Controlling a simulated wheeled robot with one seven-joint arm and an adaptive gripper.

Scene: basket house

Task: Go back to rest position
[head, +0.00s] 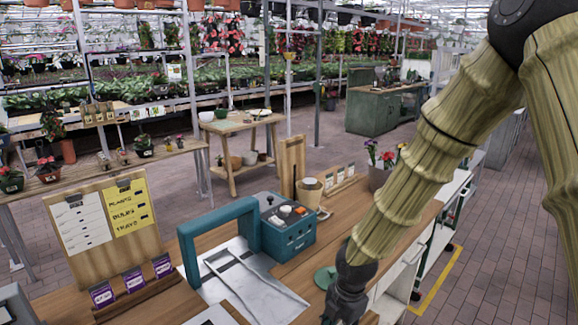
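My arm comes in from the upper right of the head view and reaches down to the wooden counter (345,224). My gripper (342,308) is at the bottom edge of the picture, low near the counter's front right edge. Its fingertips are cut off or hidden, so I cannot see whether it is open, shut or holding something. A small green disc (325,278) lies on the counter just left of the gripper.
A teal arch-shaped frame (187,250) stands over a metal plate (262,290). A teal box (288,238) with small items on top is behind it. A wooden sign board (80,262), purple packets (134,279) and a flower pot (379,176) are also on the counter. The brick aisle (505,235) at right is clear.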

